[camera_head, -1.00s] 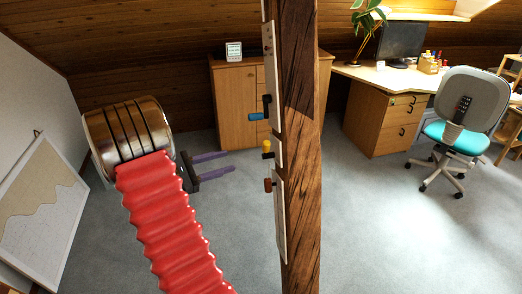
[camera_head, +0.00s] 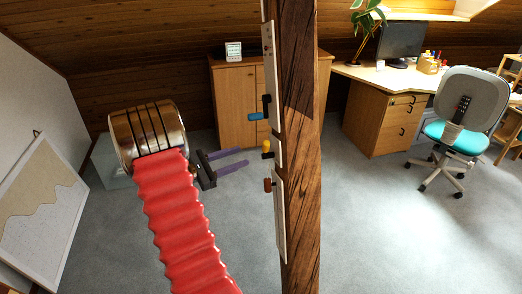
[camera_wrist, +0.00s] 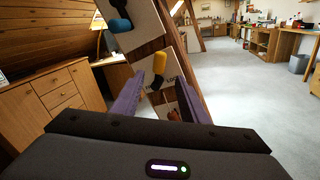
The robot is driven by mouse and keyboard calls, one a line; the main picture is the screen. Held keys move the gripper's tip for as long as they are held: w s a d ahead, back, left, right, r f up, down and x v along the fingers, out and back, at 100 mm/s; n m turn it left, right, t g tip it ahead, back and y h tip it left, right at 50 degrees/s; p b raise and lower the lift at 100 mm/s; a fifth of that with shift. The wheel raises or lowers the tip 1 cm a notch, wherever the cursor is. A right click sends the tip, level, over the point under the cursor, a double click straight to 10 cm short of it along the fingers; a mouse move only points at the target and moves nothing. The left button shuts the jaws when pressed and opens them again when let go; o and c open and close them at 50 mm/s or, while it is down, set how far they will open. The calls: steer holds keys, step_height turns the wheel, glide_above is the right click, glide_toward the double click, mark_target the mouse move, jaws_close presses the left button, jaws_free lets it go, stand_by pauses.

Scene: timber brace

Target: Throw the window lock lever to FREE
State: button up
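The timber post (camera_head: 302,150) stands upright with pale panels (camera_head: 281,215) on its left side. The panels carry a blue lever (camera_head: 257,116), a yellow lever (camera_head: 267,149) and a red-brown lever (camera_head: 269,184), one above another. In the wrist view, partly hidden lettering that seems to read "LOCK" shows below the yellow lever (camera_wrist: 160,63); I cannot tell surely which lever it names. The blue lever (camera_wrist: 120,25) is at the upper left there, and the red-brown one is mostly hidden. My gripper (camera_head: 246,156) has two purple fingers, apart and empty, just left of the yellow lever.
A wooden cabinet (camera_head: 235,105) with a small white sign (camera_head: 233,51) stands behind the post. A desk (camera_head: 375,78) and a swivel chair (camera_head: 455,135) are at the right. A framed board (camera_head: 42,215) leans at the left. The carpet (camera_head: 370,220) right of the post is clear.

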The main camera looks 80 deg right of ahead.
mark_target(263, 148)
steer(key=x, duration=1)
steer(key=shift+d, duration=0.1)
steer(key=shift+c, duration=0.2)
steer(key=shift+f, duration=0.1)
jaws_close()
